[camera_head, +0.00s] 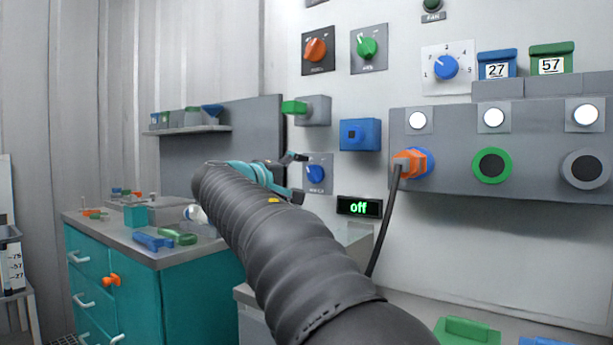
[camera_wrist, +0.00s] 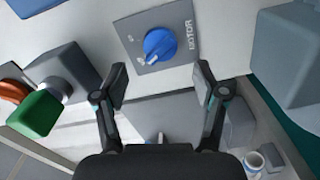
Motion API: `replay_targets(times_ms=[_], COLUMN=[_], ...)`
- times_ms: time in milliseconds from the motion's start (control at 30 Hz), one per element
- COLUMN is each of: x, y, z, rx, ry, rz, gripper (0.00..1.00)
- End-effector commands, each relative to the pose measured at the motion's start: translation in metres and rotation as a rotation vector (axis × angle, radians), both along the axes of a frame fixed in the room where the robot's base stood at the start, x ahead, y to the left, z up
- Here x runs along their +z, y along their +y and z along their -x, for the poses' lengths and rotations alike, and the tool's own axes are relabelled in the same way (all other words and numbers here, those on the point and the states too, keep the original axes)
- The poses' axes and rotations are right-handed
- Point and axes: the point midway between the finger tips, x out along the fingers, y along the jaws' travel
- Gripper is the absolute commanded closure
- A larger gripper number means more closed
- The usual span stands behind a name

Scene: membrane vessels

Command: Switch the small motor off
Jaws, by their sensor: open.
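A blue rotary knob (camera_wrist: 160,45) sits on a grey plate (camera_wrist: 178,22) lettered MOTOR on the wall. In the head view the blue knob (camera_head: 316,174) is partly behind my gripper (camera_head: 298,177). In the wrist view my gripper (camera_wrist: 161,86) is open and empty, its two fingers apart and pointing toward the wall. The knob shows just beyond the fingertips and between them, apart from both. A small black display (camera_head: 359,207) to the lower right of the knob reads "off" in green letters.
A grey box with a green handle (camera_head: 295,107) and a blue box (camera_head: 360,134) jut from the wall nearby. An orange plug with a cable (camera_head: 409,163) sits in the grey panel at right. A teal cabinet (camera_head: 165,300) stands at left, its top cluttered.

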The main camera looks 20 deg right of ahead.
Motion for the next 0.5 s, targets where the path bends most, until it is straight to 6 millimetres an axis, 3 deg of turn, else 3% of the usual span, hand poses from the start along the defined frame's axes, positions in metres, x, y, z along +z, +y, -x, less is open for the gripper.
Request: replay_targets(times_ms=[200, 500], x=[0.0, 0.0], y=[0.036, 0.056], z=[0.023, 0.037], rx=[0.003, 0.0], ry=[0.0, -0.001], rz=[0.0, 0.001], gripper=[0.29, 0.29])
